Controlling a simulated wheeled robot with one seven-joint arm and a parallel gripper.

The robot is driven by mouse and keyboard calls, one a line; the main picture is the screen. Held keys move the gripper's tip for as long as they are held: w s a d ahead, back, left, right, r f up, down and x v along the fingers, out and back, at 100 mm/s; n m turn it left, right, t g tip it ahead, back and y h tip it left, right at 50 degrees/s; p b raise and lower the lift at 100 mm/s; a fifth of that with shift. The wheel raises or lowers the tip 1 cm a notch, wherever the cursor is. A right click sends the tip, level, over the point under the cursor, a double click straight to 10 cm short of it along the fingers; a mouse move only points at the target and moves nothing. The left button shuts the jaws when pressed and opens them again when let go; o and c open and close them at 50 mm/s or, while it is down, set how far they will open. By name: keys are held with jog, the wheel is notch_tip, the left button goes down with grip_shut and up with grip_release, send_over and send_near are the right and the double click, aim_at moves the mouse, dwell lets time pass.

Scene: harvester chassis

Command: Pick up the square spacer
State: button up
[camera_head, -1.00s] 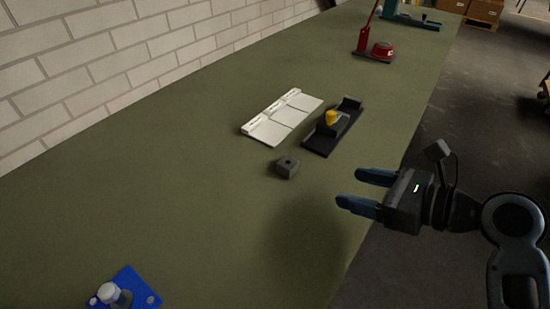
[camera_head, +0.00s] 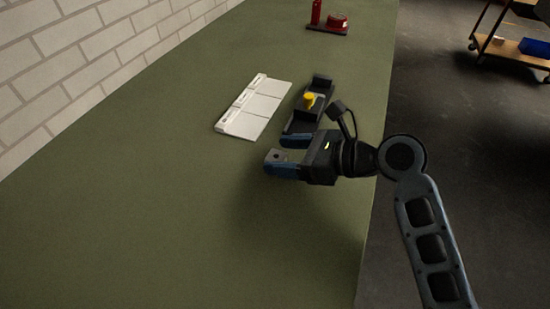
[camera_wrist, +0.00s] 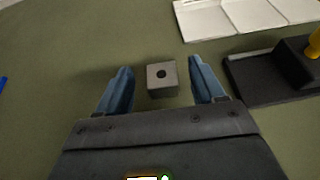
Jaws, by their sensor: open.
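The square spacer (camera_wrist: 162,78) is a small grey block with a dark round hole in its top. It sits on the green table. In the head view the spacer (camera_head: 274,156) shows at the tips of my gripper, partly hidden by the near finger. My gripper (camera_head: 278,155) is open. In the wrist view its two blue fingers stand to the left and right of the spacer, with a gap on each side, and my gripper (camera_wrist: 160,75) holds nothing. I cannot tell how high the fingertips are above the table.
A black fixture (camera_head: 300,112) with a yellow knob (camera_head: 309,99) stands close behind my gripper. A white sectioned tray (camera_head: 262,108) lies left of it. A red device (camera_head: 328,26) stands farther back. The table's (camera_head: 150,220) left and front areas are clear. Its right edge drops to the floor.

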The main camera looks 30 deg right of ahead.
jog(key=shift+x, duration=1.25)
jog(key=shift+c, duration=0.4)
jog(key=c, duration=1)
